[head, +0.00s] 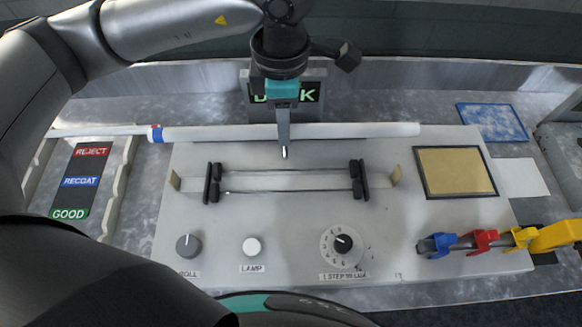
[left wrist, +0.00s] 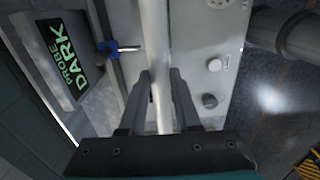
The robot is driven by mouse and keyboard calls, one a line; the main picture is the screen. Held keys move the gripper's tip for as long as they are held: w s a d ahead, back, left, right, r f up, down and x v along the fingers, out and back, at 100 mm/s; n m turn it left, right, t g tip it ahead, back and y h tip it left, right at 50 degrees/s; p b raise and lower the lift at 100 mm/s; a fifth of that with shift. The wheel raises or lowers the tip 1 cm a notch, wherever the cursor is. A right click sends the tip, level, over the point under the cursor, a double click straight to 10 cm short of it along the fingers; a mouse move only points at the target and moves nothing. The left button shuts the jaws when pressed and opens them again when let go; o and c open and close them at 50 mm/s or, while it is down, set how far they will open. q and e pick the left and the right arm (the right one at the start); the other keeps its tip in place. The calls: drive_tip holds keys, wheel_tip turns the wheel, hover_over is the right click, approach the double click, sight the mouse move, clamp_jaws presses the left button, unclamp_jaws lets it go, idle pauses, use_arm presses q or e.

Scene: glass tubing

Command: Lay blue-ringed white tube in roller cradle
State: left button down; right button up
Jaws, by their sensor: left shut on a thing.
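The white tube (head: 350,130) lies crosswise in the head view, along the back of the grey panel, with a blue ring (head: 156,134) near its left end. My left gripper (head: 284,152) comes down at the tube's middle and is shut on it. In the left wrist view the tube (left wrist: 158,50) runs between the two fingers (left wrist: 160,85). The roller cradle (head: 290,181) is in front of the tube, with dark rollers at both ends and no tube on it. I cannot tell the tube's height above the panel. My right gripper is not in view.
A rack with REJECT, RECOAT and GOOD labels (head: 80,180) stands left. Knobs (head: 343,243) line the panel's front. A DARK display (head: 308,95) stands behind the tube.

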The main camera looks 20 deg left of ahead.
use_arm(q)
wheel_tip(320, 180, down, 16)
drive_tip(key=shift+r+p, duration=0.2)
drive_tip(key=shift+p, duration=0.15)
drive_tip(key=shift+f, duration=0.15)
drive_tip(key=c, duration=0.6)
unclamp_jaws()
wheel_tip(320, 180, up, 12)
drive_tip(key=shift+r, duration=0.2)
